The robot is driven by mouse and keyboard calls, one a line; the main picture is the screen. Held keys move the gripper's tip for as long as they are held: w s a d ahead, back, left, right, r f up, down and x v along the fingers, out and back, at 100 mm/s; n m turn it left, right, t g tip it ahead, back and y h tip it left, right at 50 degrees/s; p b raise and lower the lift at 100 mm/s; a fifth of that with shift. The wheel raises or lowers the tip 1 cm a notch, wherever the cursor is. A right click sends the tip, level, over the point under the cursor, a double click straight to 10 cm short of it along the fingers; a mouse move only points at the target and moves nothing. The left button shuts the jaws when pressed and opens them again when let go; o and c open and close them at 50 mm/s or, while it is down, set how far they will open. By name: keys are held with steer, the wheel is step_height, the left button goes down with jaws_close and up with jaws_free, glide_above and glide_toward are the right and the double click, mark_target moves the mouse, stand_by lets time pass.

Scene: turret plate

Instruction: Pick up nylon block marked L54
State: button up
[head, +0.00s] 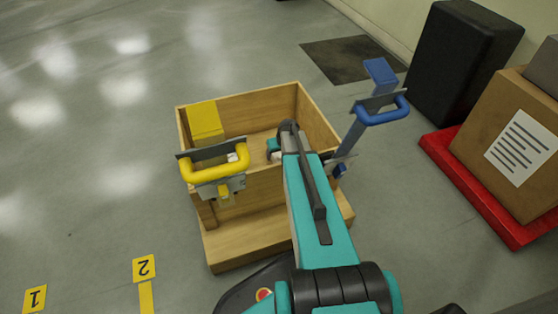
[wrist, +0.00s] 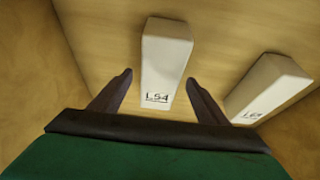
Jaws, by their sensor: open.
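The white block marked L54 (wrist: 166,58) lies on the wooden floor of the box in the wrist view, its marked end toward me. My gripper (wrist: 160,78) is open, with one dark finger on each side of this block in the picture. I see gaps between the fingers and the block, and neither finger visibly touches it. I cannot tell how far the fingertips are above the floor. In the head view my arm reaches into the wooden box (head: 224,257) and hides the gripper and the block.
A second white block (wrist: 266,88), its marking hard to read, lies close right of my right finger. Box walls rise at both sides. A yellow handle (head: 217,173) and a blue handle (head: 383,117) stand at the box. A carton (head: 475,125) sits on a red base at right.

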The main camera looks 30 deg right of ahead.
mark_target(279, 153)
steer(key=shift+b+x, duration=0.45)
steer(key=shift+x, duration=0.9)
steer(key=c, duration=1.6)
steer(key=shift+o, duration=0.2)
steer(key=shift+r, duration=0.15)
steer(key=shift+r+p, duration=2.05)
steer(key=shift+r, duration=2.85)
